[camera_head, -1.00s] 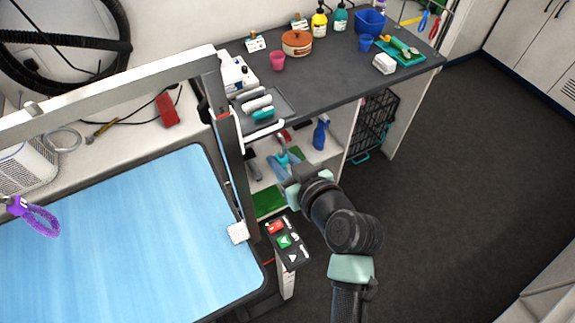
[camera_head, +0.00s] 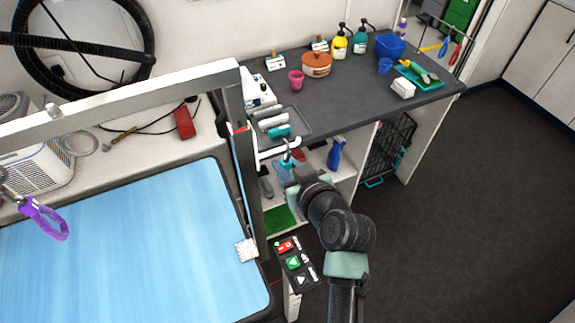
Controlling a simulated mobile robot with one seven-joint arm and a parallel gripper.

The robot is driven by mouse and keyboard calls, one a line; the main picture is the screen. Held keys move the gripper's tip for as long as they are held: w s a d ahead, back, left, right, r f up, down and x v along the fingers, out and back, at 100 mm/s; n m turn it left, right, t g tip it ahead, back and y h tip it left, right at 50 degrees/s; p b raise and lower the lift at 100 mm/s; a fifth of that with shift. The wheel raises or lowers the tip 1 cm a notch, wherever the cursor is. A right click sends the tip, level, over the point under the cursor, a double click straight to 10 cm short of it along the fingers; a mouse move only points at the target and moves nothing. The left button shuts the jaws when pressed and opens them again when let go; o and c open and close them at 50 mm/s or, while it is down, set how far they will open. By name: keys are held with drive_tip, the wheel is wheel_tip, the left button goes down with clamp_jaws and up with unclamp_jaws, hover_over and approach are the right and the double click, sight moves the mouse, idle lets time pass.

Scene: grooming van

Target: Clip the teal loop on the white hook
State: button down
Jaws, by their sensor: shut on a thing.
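The white hook (camera_head: 278,149) sticks out to the right from the grey upright post of the table frame, with its tip turned up. My gripper (camera_head: 291,177) is just below the hook, in front of the shelf under the counter. It is shut on the teal loop (camera_head: 287,161), which shows as a small teal piece rising above the jaws, close under the hook's outer end. I cannot tell whether the loop touches the hook.
A purple loop (camera_head: 44,219) hangs at the left over the blue grooming table (camera_head: 110,250). The grey post (camera_head: 246,150) stands left of my gripper. A button panel (camera_head: 297,262) is below it. The dark counter (camera_head: 350,108) holds bottles, bowls and a roller tray. Floor at right is clear.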

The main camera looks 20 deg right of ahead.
idle(0.3)
drive_tip(key=c, duration=0.6)
unclamp_jaws()
drive_tip(key=shift+p+v, duration=1.1)
drive_tip(key=shift+v, duration=2.45)
drive_tip(key=shift+p+v, duration=0.6)
drive_tip(key=shift+v, duration=1.85)
